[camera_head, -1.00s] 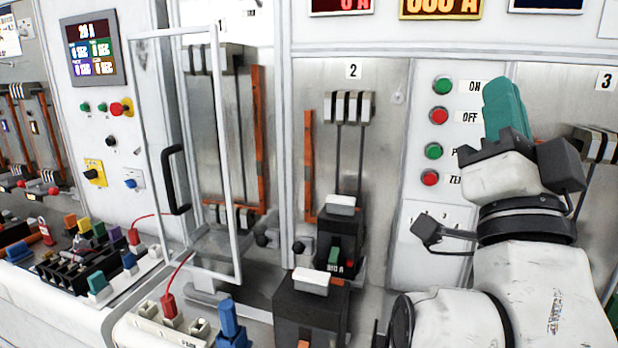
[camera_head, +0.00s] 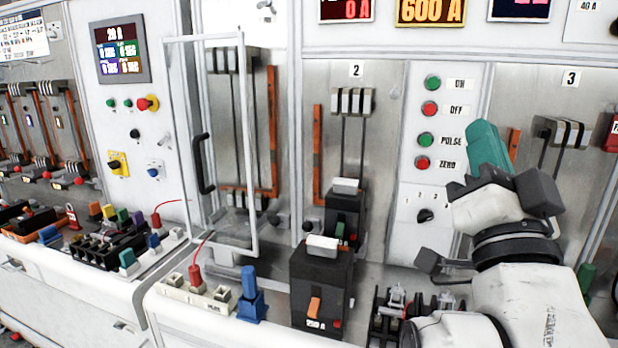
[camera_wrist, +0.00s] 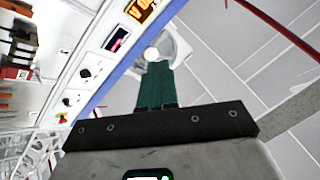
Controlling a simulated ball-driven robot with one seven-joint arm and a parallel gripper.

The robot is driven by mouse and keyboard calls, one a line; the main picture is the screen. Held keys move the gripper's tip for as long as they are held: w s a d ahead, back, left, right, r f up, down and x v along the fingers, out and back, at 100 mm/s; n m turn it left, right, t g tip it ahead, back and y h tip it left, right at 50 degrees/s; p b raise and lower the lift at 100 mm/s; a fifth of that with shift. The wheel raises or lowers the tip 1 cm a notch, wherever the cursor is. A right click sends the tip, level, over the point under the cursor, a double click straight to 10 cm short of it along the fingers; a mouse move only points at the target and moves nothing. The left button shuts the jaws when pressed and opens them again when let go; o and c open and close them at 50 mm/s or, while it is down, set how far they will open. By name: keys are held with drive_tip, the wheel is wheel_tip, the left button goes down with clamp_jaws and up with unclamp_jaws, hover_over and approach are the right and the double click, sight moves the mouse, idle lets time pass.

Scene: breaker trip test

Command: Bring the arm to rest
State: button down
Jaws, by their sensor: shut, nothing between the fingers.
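My gripper (camera_head: 487,148) shows at the right in the head view, raised in front of the panel between bays 2 and 3. Its green fingers are together, with nothing between them, and point up and slightly left. In the wrist view the shut green fingers (camera_wrist: 155,85) stand at the middle, apart from everything, with a pale round fixture and tiled surface beyond. My white arm reaches up from the lower right of the head view.
A button column (camera_head: 426,122) and a rotary knob (camera_head: 426,215) are left of my gripper. A black breaker (camera_head: 322,285) and a blue plug (camera_head: 250,298) stand on the front bench. An open framed door (camera_head: 251,150) with a black handle juts out at left. A 600 A display (camera_head: 430,11) is above.

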drive_tip(key=w+d+f+n+g+y, duration=0.1)
drive_tip(key=d+f+n+g, duration=0.15)
drive_tip(key=f, duration=0.75)
drive_tip(key=w+d+f+n+g+y, duration=0.15)
drive_tip(key=f+g, duration=0.25)
drive_tip(key=f, duration=0.6)
drive_tip(key=s+d+f+n+g, duration=0.1)
drive_tip(key=s+d+f+g, duration=0.15)
drive_tip(key=f, duration=0.55)
drive_tip(key=s+d+f+g, duration=0.1)
drive_tip(key=s+f+g, duration=0.15)
drive_tip(key=f, duration=0.55)
drive_tip(key=s+f+n+g, duration=0.1)
drive_tip(key=s+f+g, duration=0.5)
drive_tip(key=s+f, duration=0.5)
drive_tip(key=s+f+g, duration=0.6)
drive_tip(key=s+f, duration=0.5)
drive_tip(key=s, duration=0.5)
drive_tip(key=shift+d+n+g+y, duration=0.25)
drive_tip(key=shift+n+g+y, duration=0.1)
drive_tip(key=shift+n+y, duration=0.1)
